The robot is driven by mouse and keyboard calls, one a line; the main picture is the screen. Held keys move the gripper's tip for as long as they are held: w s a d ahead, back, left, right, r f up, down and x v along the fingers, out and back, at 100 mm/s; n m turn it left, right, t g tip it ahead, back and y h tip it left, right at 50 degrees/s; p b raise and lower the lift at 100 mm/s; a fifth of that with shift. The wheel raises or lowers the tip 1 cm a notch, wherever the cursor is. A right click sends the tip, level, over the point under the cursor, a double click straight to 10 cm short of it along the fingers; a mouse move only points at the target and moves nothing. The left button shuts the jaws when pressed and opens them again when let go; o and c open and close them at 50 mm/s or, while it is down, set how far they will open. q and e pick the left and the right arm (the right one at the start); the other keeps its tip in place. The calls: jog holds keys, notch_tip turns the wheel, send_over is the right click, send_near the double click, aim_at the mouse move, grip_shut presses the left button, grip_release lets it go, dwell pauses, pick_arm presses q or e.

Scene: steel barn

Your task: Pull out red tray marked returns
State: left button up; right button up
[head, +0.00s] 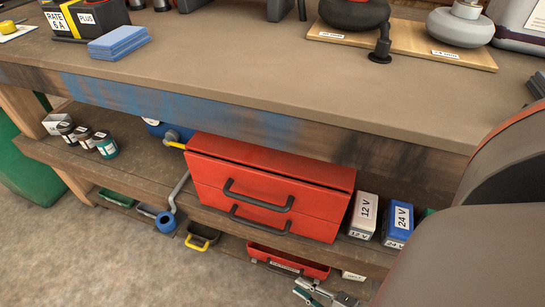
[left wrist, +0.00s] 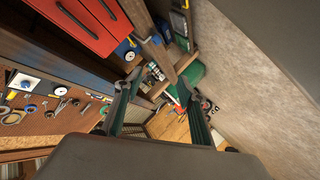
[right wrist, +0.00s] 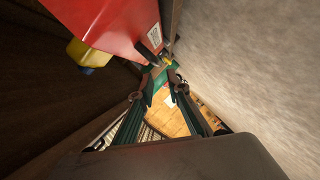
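The red tray (head: 305,268) sits low under the bench's bottom shelf, with a dark handle across its front. Its label is too small to read in the head view. A red body with a white label, apparently this tray, fills the upper left of the right wrist view (right wrist: 110,22). My right gripper (head: 322,294) is just in front and to the right of the tray, fingers apart and empty. It also shows in the right wrist view (right wrist: 159,88). My left gripper (left wrist: 158,85) is open and empty in the left wrist view, outside the head view.
A red two-drawer chest (head: 270,172) stands on the shelf above. A yellow-handled dark tray (head: 202,236) is left of the red tray. The floor in front (head: 120,270) is clear.

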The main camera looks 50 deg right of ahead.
aim_at(285, 274)
pick_arm(q)
jog(key=shift+d+r+n+b, duration=0.1)
jog(key=shift+d+n+b, duration=0.35)
jog(key=shift+n+b, duration=0.5)
pick_arm(e)
jog(key=shift+d+x, duration=0.2)
jog(key=shift+x, duration=1.8)
jog(key=shift+d+x, duration=0.15)
jog(key=shift+x, duration=1.85)
jog(key=shift+c, duration=0.3)
grip_shut()
